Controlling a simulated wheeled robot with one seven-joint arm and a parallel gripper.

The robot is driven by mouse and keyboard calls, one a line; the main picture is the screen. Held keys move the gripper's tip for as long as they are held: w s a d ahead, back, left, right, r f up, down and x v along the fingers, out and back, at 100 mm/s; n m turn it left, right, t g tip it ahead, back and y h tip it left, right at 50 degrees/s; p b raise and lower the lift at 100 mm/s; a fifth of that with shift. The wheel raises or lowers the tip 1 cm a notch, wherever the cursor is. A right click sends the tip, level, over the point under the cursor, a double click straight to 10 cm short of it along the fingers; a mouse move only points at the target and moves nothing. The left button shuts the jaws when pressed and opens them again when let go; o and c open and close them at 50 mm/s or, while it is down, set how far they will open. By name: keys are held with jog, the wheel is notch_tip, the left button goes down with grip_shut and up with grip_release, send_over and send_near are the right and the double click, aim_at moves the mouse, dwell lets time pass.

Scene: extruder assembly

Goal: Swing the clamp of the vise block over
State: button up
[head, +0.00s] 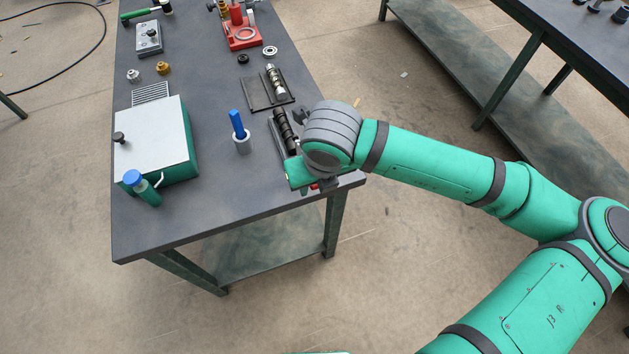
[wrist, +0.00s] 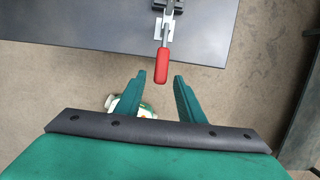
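The clamp's red handle (wrist: 162,68) sticks out past the table edge in the wrist view, joined to a metal lever and bracket (wrist: 163,27) on the table. The dark block (wrist: 176,4) behind it is cut off by the frame's top. My gripper (wrist: 160,78) is open and empty. In the picture the handle's end lies between the two green fingertips, with no contact visible; I cannot tell the depth gap. In the head view my wrist hides most of the clamp, and only a small red bit (head: 314,186) shows below it.
A red fixture (head: 242,35) stands farther back. Another table (head: 560,35) is at right.

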jog(key=shift+w+v, duration=0.15)
jog(key=shift+v, duration=0.55)
jog(key=shift+w+v, duration=0.15)
jog(key=shift+v, duration=0.5)
jog(key=shift+w+v, duration=0.15)
jog(key=shift+v, duration=0.55)
jog(key=shift+w+v, duration=0.2)
jog(key=shift+v, duration=0.55)
jog(key=shift+a+r, duration=0.2)
jog(key=shift+r, duration=0.6)
jog(key=v, duration=1)
jog(key=shift+s+r, duration=0.2)
jog(key=shift+r, duration=0.15)
